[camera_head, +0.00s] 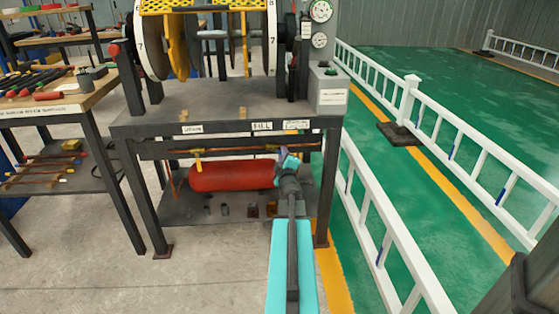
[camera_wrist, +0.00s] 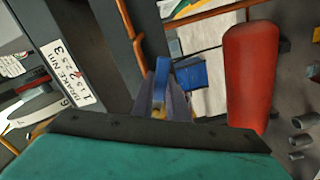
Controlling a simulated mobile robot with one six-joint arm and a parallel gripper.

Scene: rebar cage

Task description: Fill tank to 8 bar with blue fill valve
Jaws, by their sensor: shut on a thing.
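The red tank (camera_head: 230,175) lies on the lower shelf of the dark workbench in the head view. It also shows at the right of the wrist view (camera_wrist: 250,75). My gripper (camera_head: 283,158) is under the bench top at the tank's right end. In the wrist view my gripper's fingers (camera_wrist: 163,92) are shut on a narrow blue part, which appears to be the blue fill valve (camera_wrist: 161,78). The fingers hide much of it, so its turn angle is unclear. Two round gauges (camera_head: 320,11) (camera_head: 319,40) are on the bench's right post, too small to read.
A FILL label (camera_head: 262,127) is on the bench's front edge. Copper pipes run under the bench top. A white railing (camera_head: 385,235) stands close on the right, and a tool table (camera_head: 60,105) on the left.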

